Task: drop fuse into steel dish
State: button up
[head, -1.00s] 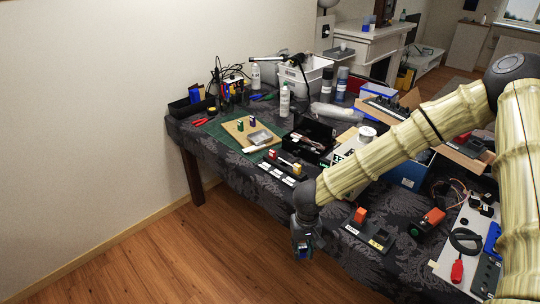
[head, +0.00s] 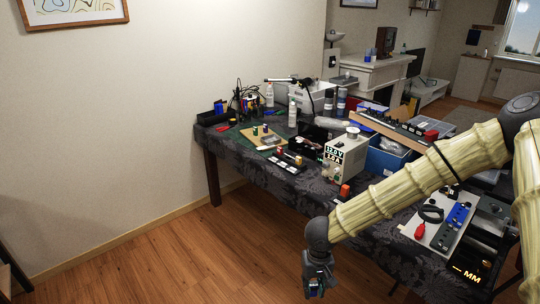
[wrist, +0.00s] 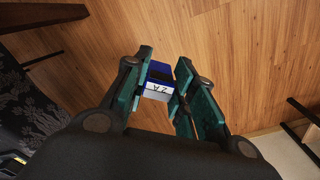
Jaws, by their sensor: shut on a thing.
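A blue fuse with a white label (wrist: 158,80) is between the two fingers of my gripper (wrist: 160,84), which is shut on it. In the head view my gripper (head: 317,284) hangs low over the wood floor, in front of the table, with a bit of blue at its tip. The steel dish (head: 271,141) looks like a small grey tray on the wooden board at the table's left part. It is well behind and left of my gripper. The dish is small in the head view, so its inside is unclear, and it is not in the wrist view.
Small coloured blocks (head: 255,130) stand on the board by the dish. A black strip with red and yellow blocks (head: 289,157) lies in front. A power supply (head: 345,155) and a dark box stand to the right. Open floor (head: 180,265) lies in front.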

aim_at(271, 140)
jog(key=u, duration=0.6)
jog(key=i, duration=0.7)
jog(key=u, duration=0.75)
jog(key=i, duration=1.3)
jog(key=z, duration=1)
jog(key=i, duration=0.7)
jog(key=z, duration=0.8)
